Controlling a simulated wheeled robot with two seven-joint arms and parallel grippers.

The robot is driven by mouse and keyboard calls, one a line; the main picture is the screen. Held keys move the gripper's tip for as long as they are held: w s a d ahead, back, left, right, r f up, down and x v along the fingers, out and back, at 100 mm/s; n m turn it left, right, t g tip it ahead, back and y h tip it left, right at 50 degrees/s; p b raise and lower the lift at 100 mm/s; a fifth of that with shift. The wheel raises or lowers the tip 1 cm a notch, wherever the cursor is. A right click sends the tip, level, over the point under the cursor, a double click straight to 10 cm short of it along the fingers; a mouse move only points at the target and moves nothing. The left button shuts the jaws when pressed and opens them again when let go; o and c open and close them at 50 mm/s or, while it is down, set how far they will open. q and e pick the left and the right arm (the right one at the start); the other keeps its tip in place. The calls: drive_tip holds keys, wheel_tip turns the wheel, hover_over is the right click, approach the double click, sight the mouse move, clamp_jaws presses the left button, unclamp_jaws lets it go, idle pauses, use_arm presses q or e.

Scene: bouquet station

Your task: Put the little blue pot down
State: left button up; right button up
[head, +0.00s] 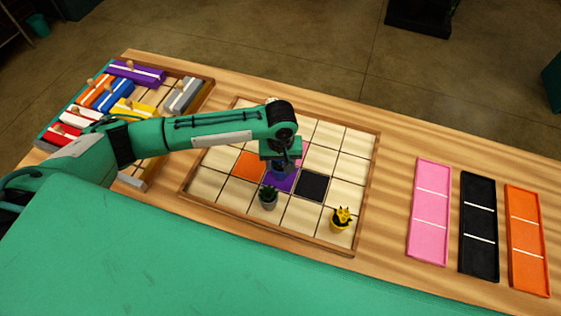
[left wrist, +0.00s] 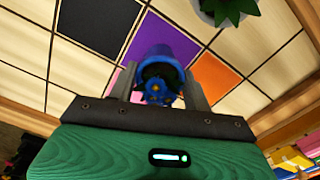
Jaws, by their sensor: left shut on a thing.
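My left gripper (head: 282,162) is over the middle of the tiled board and points down. In the left wrist view its fingers (left wrist: 161,80) are shut on the little blue pot (left wrist: 165,45), one on each side. A small blue flower with dark leaves shows at the pot's opening. The pot is in front of the purple tile (left wrist: 143,34). In the head view the pot is mostly hidden by the gripper, and I cannot tell whether it touches the board. My right gripper is not in view.
The framed board (head: 222,237) has orange (head: 249,167), black (head: 312,186) and pink tiles near the purple one. A grey pot (head: 268,203) and a yellow pot (head: 341,224) stand on it. Pink (head: 429,212), black (head: 478,227) and orange (head: 526,240) trays lie right.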

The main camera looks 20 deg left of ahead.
use_arm(q)
drive_tip(key=o, duration=1.2)
drive_tip(key=shift+f, duration=0.1)
wheel_tip(320, 180, up, 11)
drive_tip(key=b, duration=0.3)
drive_tip(key=shift+r, duration=0.65)
